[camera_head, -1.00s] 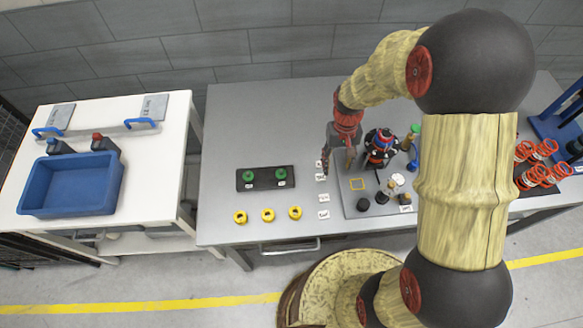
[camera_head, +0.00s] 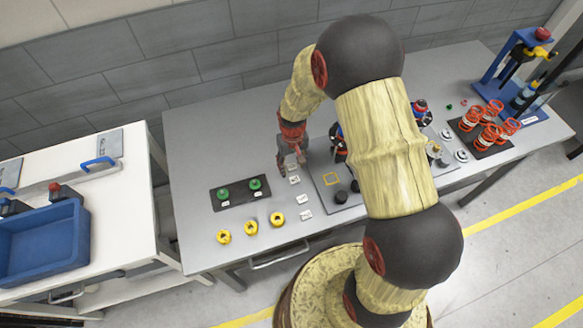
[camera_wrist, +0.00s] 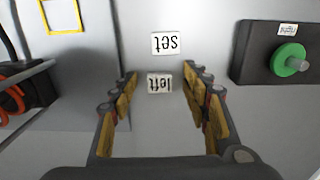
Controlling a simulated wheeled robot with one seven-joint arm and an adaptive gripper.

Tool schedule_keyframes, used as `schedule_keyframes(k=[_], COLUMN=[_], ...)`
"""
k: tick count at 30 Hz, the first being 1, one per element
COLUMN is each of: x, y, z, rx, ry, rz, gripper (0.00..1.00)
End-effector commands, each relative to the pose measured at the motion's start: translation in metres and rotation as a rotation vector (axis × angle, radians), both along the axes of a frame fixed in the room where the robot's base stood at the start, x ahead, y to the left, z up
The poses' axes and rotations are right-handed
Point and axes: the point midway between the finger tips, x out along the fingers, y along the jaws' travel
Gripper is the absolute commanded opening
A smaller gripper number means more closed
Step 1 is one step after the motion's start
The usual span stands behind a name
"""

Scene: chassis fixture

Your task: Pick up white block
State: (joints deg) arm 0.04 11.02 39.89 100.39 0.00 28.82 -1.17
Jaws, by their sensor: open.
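Several small white blocks with black lettering lie in a row on the grey table (camera_head: 215,120). In the wrist view, one reads "left" (camera_wrist: 159,84) and another reads "set" (camera_wrist: 165,43), both upside down. In the head view, two nearer blocks (camera_head: 302,198) (camera_head: 306,214) lie in the same row. My gripper (camera_head: 287,168) is at the far end of the row and partly hides the blocks there. In the wrist view, its open fingers (camera_wrist: 161,80) stand on either side of the "left" block, with visible gaps. Whether the fingertips reach block height, I cannot tell.
A black panel with green knobs (camera_head: 239,193) lies left of the row, and yellow rings (camera_head: 250,227) lie in front of it. A grey plate with a yellow square (camera_head: 329,179) and dark parts is on the right. A blue bin (camera_head: 45,240) stands on the white table.

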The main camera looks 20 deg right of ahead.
Motion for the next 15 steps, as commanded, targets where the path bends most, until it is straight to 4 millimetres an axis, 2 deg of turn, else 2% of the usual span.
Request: schedule_keyframes(k=[8,15], x=[0.0009,0.0008], y=[-0.0001,-0.0001], z=[-0.0044,-0.0044], rx=[0.0,0.0], ry=[-0.003,-0.002], rz=[0.0,0.0], gripper=[0.46,0.33])
